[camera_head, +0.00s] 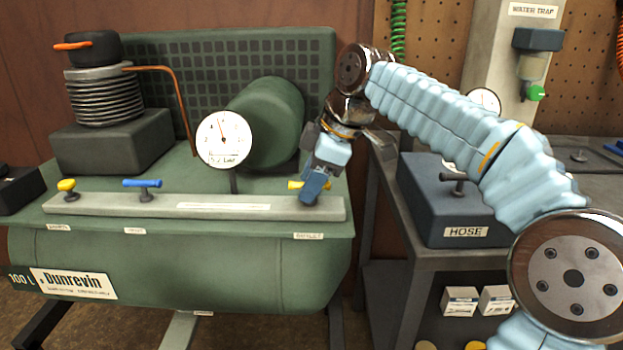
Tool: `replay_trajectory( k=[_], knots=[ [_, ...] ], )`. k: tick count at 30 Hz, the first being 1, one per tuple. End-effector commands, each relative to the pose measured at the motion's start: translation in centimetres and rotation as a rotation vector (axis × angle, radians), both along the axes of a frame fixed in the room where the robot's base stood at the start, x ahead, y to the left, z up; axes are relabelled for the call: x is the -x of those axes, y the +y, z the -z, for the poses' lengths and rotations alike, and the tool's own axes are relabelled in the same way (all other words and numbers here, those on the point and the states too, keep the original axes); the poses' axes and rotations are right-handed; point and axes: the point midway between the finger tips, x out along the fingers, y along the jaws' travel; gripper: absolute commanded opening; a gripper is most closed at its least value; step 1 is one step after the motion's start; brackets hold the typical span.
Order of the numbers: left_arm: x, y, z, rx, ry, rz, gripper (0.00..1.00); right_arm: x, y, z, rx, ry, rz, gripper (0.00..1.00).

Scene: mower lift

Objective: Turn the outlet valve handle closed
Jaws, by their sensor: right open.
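The outlet valve handle (294,185) is yellow and sits at the right end of the grey manifold bar (205,205) on the green compressor, above a small label (309,236). Only its left end shows; the rest is hidden behind my right gripper. My right gripper (311,194) is open and points down at the handle, with its dark fingers over it. I cannot tell whether the fingers touch the handle or straddle it. My left gripper is out of view.
A blue handle (142,183) and a yellow knob (67,186) stand on the bar's left part. A round gauge (223,139) rises behind the bar. A green cylinder (265,122) lies behind the gripper. A dark HOSE box (455,205) stands on the bench to the right.

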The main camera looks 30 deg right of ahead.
Motion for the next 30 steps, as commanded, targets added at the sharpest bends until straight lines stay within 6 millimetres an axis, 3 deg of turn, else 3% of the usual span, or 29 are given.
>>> replay_trajectory(
  k=[7, 15, 21, 30],
  knots=[
    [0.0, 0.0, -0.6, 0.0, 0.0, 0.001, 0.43, 0.7, -0.5, -2.0, -0.001, -0.003, 0.0, 0.4],
    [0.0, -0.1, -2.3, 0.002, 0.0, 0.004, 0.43, 3.0, -1.9, -8.2, 0.0, -0.004, 0.001, 0.4],
    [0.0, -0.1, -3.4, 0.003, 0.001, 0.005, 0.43, 4.3, -2.8, -11.5, 0.0, -0.002, 0.001, 0.4],
    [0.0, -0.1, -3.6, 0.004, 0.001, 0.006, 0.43, 4.9, -3.1, -12.5, 0.0, 0.001, 0.0, 0.4]
  ],
)
